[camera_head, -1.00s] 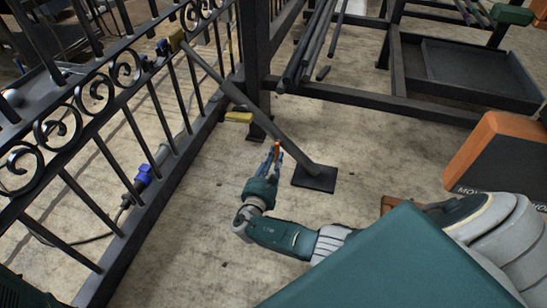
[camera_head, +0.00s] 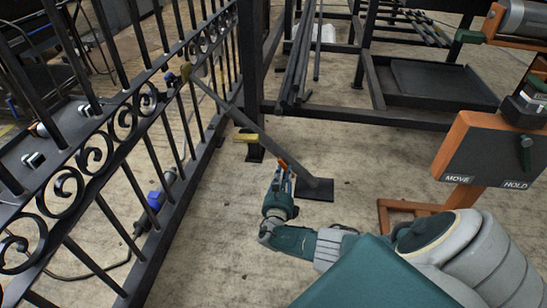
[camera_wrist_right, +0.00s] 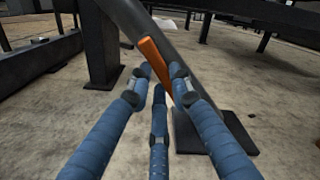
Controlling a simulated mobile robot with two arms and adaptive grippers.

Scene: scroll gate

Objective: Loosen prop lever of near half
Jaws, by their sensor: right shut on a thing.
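The dark diagonal prop (camera_head: 240,117) leans from a yellow-ended bracket on the scroll gate (camera_head: 125,115) down to a black foot plate (camera_head: 328,186) on the floor. An orange lever (camera_head: 283,163) sits on the prop's lower part. It also shows in the right wrist view (camera_wrist_right: 157,64), between my blue-wrapped fingers. My right gripper (camera_head: 281,178) is shut on the lever beside the prop, just above the foot plate. The fingers hide the lever's lower end. My left gripper is not in view.
A board marked MOVE and HOLD (camera_head: 488,155) stands at the right on an orange frame, with a small green handle. A yellow block (camera_head: 246,137) is by the dark post. Dark racks with bars (camera_head: 300,60) stand behind. Concrete floor lies open in front.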

